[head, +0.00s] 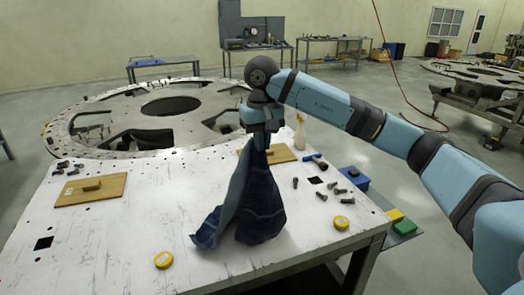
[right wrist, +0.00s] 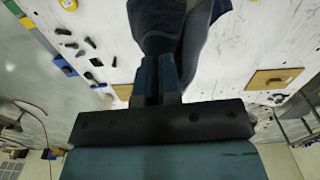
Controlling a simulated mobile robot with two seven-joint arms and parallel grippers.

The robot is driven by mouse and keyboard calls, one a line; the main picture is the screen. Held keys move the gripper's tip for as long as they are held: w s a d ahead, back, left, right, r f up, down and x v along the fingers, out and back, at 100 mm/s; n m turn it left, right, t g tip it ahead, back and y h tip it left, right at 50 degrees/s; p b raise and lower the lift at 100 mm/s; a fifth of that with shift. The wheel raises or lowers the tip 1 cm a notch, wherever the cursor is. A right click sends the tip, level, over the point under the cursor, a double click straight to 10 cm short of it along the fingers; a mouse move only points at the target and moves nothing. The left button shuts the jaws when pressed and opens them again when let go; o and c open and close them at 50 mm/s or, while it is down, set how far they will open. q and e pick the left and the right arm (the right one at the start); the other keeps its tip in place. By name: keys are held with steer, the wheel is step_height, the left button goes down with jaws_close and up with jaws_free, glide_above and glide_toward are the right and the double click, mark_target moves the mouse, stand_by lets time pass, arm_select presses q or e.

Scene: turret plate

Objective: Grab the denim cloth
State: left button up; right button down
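The denim cloth (head: 248,203) is dark blue with a lighter blue side. It hangs in folds from my right gripper (head: 260,146) above the white table, and its lower end is at or just above the tabletop; I cannot tell if it touches. In the right wrist view the cloth (right wrist: 158,25) runs up from between the fingers of my right gripper (right wrist: 157,75), which are closed on it. My left gripper is not in view.
The white worktable (head: 115,235) bears wooden boards (head: 92,189), yellow tape measures (head: 163,260), a pale bottle (head: 299,136) and several dark bolts (head: 323,196). A blue box (head: 354,178) stands by its right edge. A large round turret plate (head: 110,108) lies behind. The table's front left is mostly clear.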

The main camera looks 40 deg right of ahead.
step_height(320, 180, up, 17)
steer(key=shift+r, duration=0.2)
stand_by(0.3)
